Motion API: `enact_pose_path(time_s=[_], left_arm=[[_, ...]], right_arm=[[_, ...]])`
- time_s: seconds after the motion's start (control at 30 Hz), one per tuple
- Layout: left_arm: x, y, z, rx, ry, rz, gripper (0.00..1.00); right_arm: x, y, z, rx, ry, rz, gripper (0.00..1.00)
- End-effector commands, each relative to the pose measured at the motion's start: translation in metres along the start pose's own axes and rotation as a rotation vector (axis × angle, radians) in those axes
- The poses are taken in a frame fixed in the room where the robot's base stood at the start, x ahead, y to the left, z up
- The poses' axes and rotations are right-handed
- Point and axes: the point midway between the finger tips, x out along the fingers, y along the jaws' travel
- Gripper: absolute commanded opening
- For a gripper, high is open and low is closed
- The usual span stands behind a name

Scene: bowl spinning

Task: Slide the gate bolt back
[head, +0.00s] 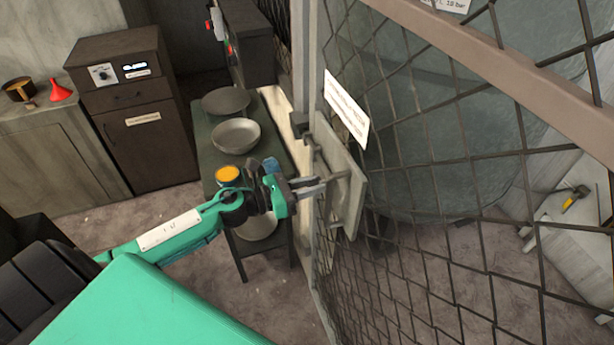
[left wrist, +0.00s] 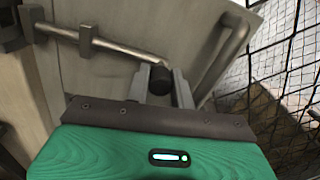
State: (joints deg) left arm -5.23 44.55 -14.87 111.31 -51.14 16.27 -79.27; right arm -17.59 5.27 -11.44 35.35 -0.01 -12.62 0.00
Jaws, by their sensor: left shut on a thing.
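The gate (head: 440,230) is a dark mesh in a frame, with a pale plate (head: 352,205) on its near side. The bolt is a grey metal rod (left wrist: 118,48) across the plate, which also shows in the left wrist view (left wrist: 85,75). It passes a bracket (left wrist: 85,40) and ends in a dark knob (left wrist: 159,76). My left gripper (head: 322,185) reaches the plate from the left. Its fingers (left wrist: 160,85) are shut on the dark knob, one on each side. The bolt's far end is not clear. My right gripper is not in view.
A dark bench (head: 207,150) left of the gate holds bowls (head: 235,136) and an orange-topped can (head: 228,174). A dark cabinet (head: 150,150) and a red funnel (head: 60,91) stand further left. A yellow-handled hammer (head: 571,202) lies beyond the mesh.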

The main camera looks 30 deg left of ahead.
Motion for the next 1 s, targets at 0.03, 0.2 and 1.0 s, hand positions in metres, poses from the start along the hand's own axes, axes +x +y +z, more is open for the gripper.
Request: enact_pose_path(time_s=[0.03, 0.2, 1.0], left_arm=[[0.001, -0.006, -0.001, -0.005, 0.0, -0.009, 0.0], [0.001, -0.005, -0.002, -0.006, 0.001, -0.008, 0.0], [-0.028, -0.004, -0.006, -0.004, 0.003, -0.006, 0.45]], right_arm=[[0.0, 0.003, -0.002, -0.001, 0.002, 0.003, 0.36], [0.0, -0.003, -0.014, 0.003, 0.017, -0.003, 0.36], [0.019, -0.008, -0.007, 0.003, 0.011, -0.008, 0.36]])
